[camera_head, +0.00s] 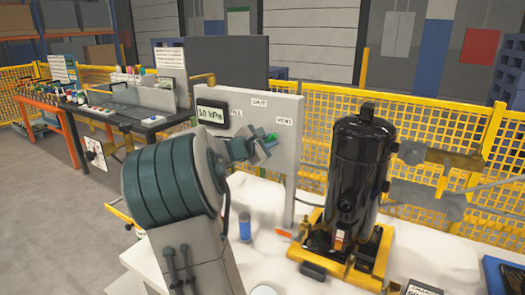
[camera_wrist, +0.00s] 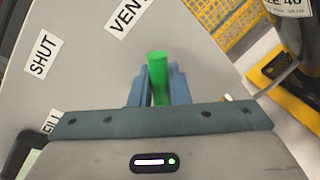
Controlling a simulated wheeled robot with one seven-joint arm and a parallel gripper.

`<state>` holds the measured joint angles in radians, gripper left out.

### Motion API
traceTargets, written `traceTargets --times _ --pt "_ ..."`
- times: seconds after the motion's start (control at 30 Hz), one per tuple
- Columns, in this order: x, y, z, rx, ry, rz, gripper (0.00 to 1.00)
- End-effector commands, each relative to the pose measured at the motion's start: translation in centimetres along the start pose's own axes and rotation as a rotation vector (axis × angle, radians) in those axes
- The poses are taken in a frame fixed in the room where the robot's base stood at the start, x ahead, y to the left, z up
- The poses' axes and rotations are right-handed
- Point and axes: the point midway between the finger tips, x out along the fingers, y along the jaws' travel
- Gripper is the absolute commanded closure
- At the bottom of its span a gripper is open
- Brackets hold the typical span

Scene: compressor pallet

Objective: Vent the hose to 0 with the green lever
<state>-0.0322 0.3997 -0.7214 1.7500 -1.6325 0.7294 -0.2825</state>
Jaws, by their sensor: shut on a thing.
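The green lever (camera_wrist: 158,72) stands between the two blue fingers of my gripper (camera_wrist: 157,82) in the wrist view, and the gripper is shut on it. Its lower part is hidden behind the gripper body. In the head view my gripper (camera_head: 266,145) is at the grey panel (camera_head: 297,110), and a bit of green shows there. The panel carries SHUT (camera_wrist: 42,54) and VENT (camera_wrist: 127,16) labels, and a partly hidden FILL label (camera_wrist: 51,121). The panel's display (camera_head: 211,113) appears to read 10 kPa. The lever's exact angle is hard to tell.
A black compressor (camera_head: 360,180) stands on a yellow base (camera_head: 378,257) right of the panel. A blue cylinder (camera_head: 245,226) stands on the white surface (camera_head: 270,192) below the panel. A yellow mesh fence (camera_head: 425,215) runs behind. A workbench (camera_head: 135,113) is at left.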

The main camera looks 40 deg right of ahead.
Motion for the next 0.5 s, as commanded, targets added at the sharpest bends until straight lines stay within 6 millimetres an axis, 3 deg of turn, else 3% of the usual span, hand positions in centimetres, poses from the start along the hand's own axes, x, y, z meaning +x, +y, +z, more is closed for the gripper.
traceTargets --times 0.1,0.5 --pt "0.23 -0.99 -0.38 0.054 0.010 -0.002 1.00" --pt "0.22 -1.36 -0.16 0.135 0.026 0.000 1.00"
